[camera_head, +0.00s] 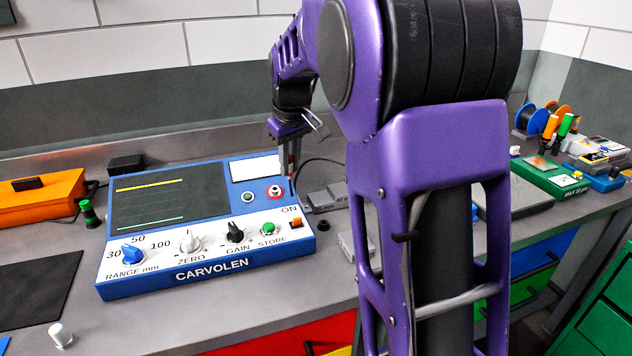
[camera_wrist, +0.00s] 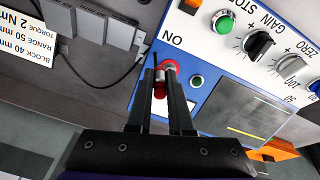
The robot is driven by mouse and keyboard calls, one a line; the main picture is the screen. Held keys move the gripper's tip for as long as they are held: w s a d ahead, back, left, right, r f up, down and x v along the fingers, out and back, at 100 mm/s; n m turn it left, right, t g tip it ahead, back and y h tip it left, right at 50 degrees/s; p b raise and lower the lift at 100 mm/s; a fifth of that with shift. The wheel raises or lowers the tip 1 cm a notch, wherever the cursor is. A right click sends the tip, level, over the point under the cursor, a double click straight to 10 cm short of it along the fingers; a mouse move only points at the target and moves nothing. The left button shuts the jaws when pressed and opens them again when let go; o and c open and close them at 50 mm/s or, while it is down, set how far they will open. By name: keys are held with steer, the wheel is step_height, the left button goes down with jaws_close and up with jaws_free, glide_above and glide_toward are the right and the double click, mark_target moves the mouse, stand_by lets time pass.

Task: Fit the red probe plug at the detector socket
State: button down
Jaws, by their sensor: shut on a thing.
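My gripper (camera_wrist: 164,88) is shut on the red probe plug (camera_wrist: 159,91), which shows as a small red body with a silver end between the fingertips. The detector (camera_head: 205,285), a blue and white box marked CARVOLEN, stands on the bench; it also shows in the wrist view (camera_wrist: 205,62). Its red-ringed socket (camera_head: 275,192) shows just left of my gripper (camera_head: 291,168) in the head view. In the wrist view the red socket (camera_wrist: 171,65) is just beyond the plug's silver end. I cannot tell whether they touch. The plug is not clear in the head view.
A green-ringed socket (camera_head: 247,197) sits left of the red one. Grey blocks (camera_head: 328,197) and a black cable (camera_wrist: 98,81) lie beside the detector. An orange box (camera_head: 45,198) and a green cylinder (camera_head: 88,213) stand at left. My arm hides the bench's middle right.

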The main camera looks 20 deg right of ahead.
steer(key=a, duration=0.1)
steer(key=t, duration=0.1)
steer(key=a+r, duration=0.1)
steer(key=shift+w+a+b, duration=0.25)
steer(key=shift+a+b, duration=0.1)
steer(key=shift+b, duration=0.05)
steer(key=b, duration=0.2)
glide_above(275, 191)
steer(key=s, duration=0.2)
steer(key=shift+w+d+f, duration=0.1)
steer(key=shift+f, duration=1.1)
steer(key=shift+w+f, duration=0.1)
steer(key=shift+f, duration=1.05)
steer(key=shift+x, duration=1.05)
steer(key=c, duration=0.7)
jaws_free()
steer(key=shift+r, duration=0.1)
steer(key=shift+c, duration=0.2)
